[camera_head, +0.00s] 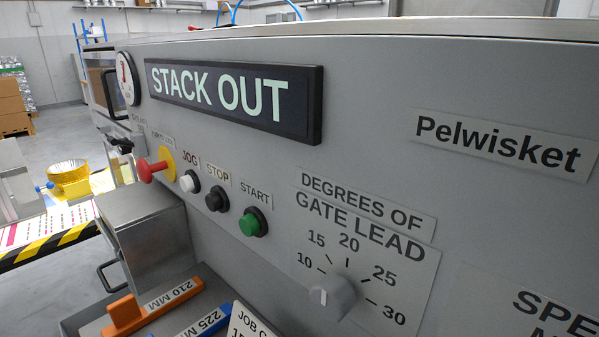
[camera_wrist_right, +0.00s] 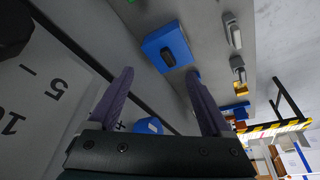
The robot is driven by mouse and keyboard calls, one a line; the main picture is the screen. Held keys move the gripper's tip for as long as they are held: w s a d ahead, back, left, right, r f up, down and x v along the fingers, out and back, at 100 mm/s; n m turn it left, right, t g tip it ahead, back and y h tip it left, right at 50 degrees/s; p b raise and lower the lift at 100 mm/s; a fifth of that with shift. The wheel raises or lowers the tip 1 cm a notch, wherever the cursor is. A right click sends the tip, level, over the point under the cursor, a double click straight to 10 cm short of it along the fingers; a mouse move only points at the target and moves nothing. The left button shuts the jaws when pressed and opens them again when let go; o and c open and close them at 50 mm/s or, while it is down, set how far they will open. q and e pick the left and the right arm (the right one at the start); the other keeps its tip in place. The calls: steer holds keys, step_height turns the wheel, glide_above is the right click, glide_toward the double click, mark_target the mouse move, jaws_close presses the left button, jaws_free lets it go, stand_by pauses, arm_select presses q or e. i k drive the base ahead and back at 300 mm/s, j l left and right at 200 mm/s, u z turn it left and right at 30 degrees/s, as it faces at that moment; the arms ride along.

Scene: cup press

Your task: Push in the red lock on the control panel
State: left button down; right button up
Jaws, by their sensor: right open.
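The control panel (camera_head: 390,80) fills the head view. A red mushroom-shaped button (camera_head: 150,170), the only red control in the button row, stands out from a yellow disc (camera_head: 167,158) at the row's left end. It appears to project well clear of the disc. No gripper shows near it in the head view. My right gripper (camera_wrist_right: 160,73) is open in the right wrist view, its two dark fingers apart. A blue block (camera_wrist_right: 160,48) with a dark part on it lies beyond the fingertips. I cannot make out the red button in the wrist view. My left gripper is not in view.
White (camera_head: 189,181), black (camera_head: 216,198) and green (camera_head: 253,222) buttons run right of the red one. A grey knob (camera_head: 332,297) projects lower down. A metal box (camera_head: 150,235) stands below the row; a tray with orange (camera_head: 150,310) and blue (camera_head: 205,322) pieces sits in front.

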mark_target(144, 171)
steer(key=i+j+z, duration=0.3)
steer(key=j, duration=0.4)
steer(key=j+z, duration=0.25)
steer(key=j, duration=0.4)
steer(key=j+z, duration=0.3)
steer(key=j, duration=0.45)
